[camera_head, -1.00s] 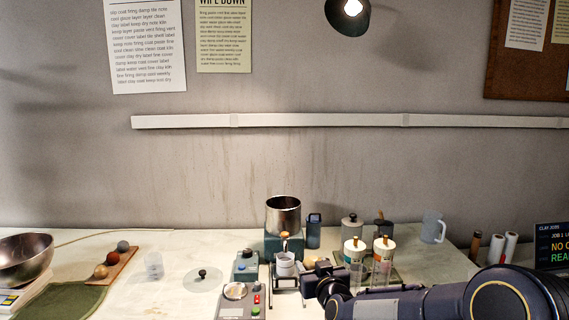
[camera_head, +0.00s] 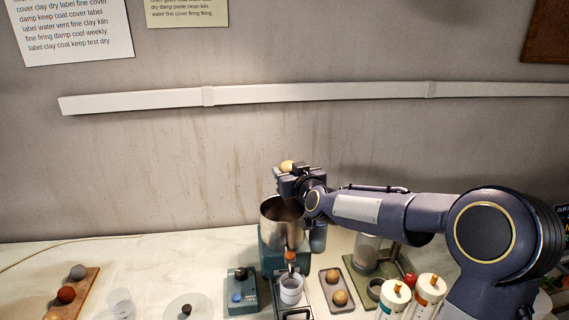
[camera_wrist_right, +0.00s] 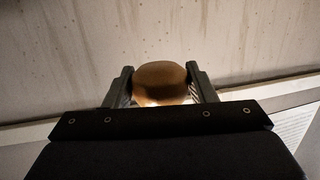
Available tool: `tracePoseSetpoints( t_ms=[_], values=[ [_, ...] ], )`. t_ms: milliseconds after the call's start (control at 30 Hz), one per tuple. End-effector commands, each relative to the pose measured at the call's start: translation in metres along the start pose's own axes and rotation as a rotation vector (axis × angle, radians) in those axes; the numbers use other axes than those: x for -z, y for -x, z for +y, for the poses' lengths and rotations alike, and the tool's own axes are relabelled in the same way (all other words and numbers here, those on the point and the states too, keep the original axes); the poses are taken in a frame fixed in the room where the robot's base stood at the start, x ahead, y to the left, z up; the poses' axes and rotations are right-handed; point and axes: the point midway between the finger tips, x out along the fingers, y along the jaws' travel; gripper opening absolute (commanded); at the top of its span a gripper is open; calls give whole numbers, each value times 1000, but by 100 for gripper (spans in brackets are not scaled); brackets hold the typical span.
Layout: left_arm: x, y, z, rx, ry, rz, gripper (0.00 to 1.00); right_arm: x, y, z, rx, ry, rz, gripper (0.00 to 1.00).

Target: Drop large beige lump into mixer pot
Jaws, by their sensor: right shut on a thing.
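My right gripper (camera_head: 287,171) is shut on a beige lump (camera_head: 287,166). In the right wrist view the lump (camera_wrist_right: 160,82) sits between the two fingers of the gripper (camera_wrist_right: 160,88). The mixer pot (camera_head: 283,222) is a steel pot on a teal base (camera_head: 270,262). The gripper and lump are above the pot, over its far rim in the head view. The pot's inside is mostly dark and partly covered by my wrist. My left gripper is not in view.
A white cup (camera_head: 290,288) stands in front of the mixer. A tray (camera_head: 354,301) with two beige balls is to its right. A wooden board (camera_head: 83,289) with balls lies at the left. A teal control box (camera_head: 242,293) is left of the cup.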

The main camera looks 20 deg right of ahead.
Motion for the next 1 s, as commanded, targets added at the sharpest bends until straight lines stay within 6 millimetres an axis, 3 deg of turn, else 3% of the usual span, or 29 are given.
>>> tracePoseSetpoints(
  t_ms=[433,833,867,1000],
  values=[
    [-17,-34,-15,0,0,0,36,-50,-8,0,0,0,0,25],
    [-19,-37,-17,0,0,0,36,-57,-8,0,1,-1,1,25],
    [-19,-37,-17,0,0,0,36,-57,-8,0,1,-1,1,53],
    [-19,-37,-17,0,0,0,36,-57,-8,0,1,0,1,72]
  ],
)
